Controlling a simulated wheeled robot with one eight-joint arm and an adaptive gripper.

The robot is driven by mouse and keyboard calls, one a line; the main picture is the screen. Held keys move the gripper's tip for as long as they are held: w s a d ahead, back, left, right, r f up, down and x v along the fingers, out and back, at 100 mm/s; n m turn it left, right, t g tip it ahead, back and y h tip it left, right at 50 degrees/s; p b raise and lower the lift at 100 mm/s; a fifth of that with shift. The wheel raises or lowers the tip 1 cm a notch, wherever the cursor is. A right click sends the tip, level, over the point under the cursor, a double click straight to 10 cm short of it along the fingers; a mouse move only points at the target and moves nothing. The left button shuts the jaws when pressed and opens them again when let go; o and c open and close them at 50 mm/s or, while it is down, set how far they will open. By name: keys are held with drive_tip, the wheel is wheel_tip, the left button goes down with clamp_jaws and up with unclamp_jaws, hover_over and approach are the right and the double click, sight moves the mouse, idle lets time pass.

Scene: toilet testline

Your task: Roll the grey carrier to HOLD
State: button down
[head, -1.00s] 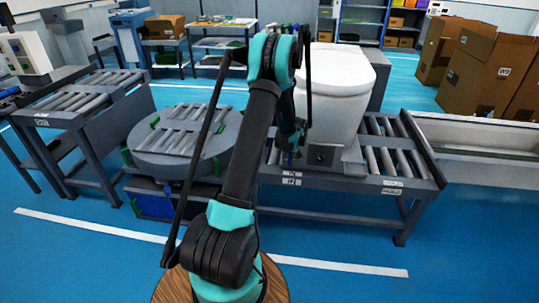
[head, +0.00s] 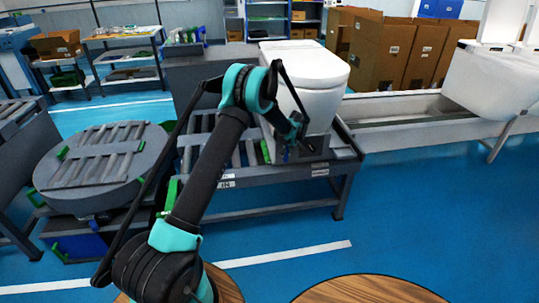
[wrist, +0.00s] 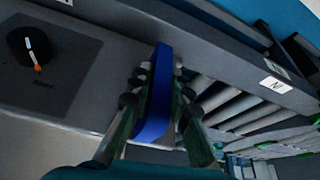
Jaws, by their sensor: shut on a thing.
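The grey carrier (head: 318,152) sits at the right end of the roller conveyor and bears a white toilet (head: 312,85). My gripper (head: 291,148) is at the carrier's front face. In the wrist view, my gripper (wrist: 157,112) is shut on an upright blue handle (wrist: 156,90), with a finger on each side. The carrier's grey front (wrist: 110,50) with a black knob (wrist: 35,45) shows beside it. A small label (head: 320,171) on the rail below the carrier is too small to read.
Bare rollers (head: 220,145) lie left of the carrier, above the IN label (head: 228,180). A round turntable (head: 100,155) with rollers stands farther left. A long pale trough (head: 400,115) is behind and to the right.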

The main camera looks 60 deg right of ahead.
drive_tip(key=shift+s+d, duration=1.25)
drive_tip(key=shift+s, duration=0.15)
drive_tip(key=c, duration=1.4)
unclamp_jaws()
drive_tip(key=shift+s, duration=0.1)
drive_tip(key=shift+r, duration=0.1)
drive_tip(key=v, duration=1.1)
drive_tip(key=shift+s+a+r, duration=0.15)
drive_tip(key=shift+r, duration=0.2)
